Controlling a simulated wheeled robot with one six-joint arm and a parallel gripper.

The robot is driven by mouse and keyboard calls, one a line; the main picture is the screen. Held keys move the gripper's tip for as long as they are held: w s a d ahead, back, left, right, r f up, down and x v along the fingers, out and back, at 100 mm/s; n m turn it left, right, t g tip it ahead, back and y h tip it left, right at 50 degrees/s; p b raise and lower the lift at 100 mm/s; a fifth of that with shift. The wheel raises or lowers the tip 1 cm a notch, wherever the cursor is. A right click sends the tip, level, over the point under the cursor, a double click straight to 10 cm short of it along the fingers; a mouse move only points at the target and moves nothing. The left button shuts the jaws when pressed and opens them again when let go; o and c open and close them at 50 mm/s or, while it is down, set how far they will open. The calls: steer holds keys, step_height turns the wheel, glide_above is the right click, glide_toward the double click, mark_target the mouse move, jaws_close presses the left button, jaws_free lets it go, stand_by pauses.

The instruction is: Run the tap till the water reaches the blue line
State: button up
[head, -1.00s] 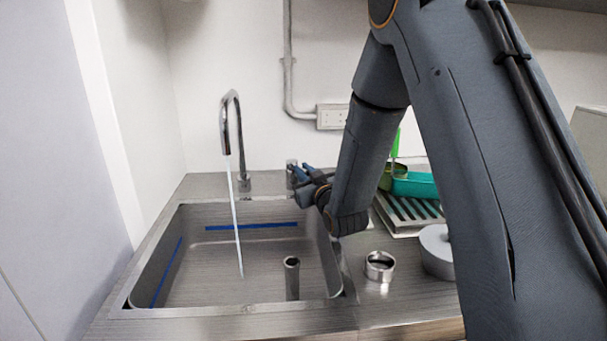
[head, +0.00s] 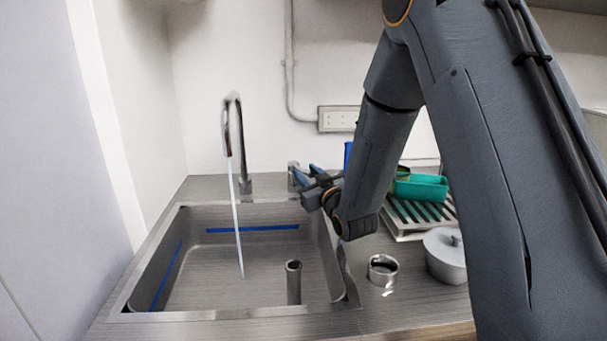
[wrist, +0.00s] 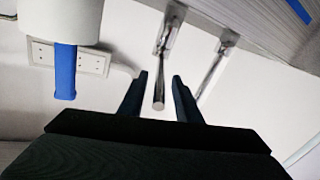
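The chrome tap (head: 234,130) stands behind the sink (head: 130,300), and a thin stream of water (head: 237,225) runs from its spout into the basin. The blue line (head: 252,229) shows on the back wall and also on the left wall of the sink. I cannot make out a clear water surface. The tap's lever (head: 292,176) is a short post right of the spout. My gripper (head: 304,172) is at the lever. In the wrist view, the lever (wrist: 159,98) lies in the gap between my open fingers (wrist: 160,92), with space on both sides.
An upright pipe (head: 293,283) stands in the sink. A metal ring (head: 382,270), a grey lidded pot (head: 445,257) and a rack (head: 418,215) with a teal tray (head: 420,187) are to the right. A wall socket (head: 338,119) is behind my arm.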

steer(key=b+v, duration=0.1)
steer(key=v, duration=0.6)
steer(key=shift+r, duration=0.1)
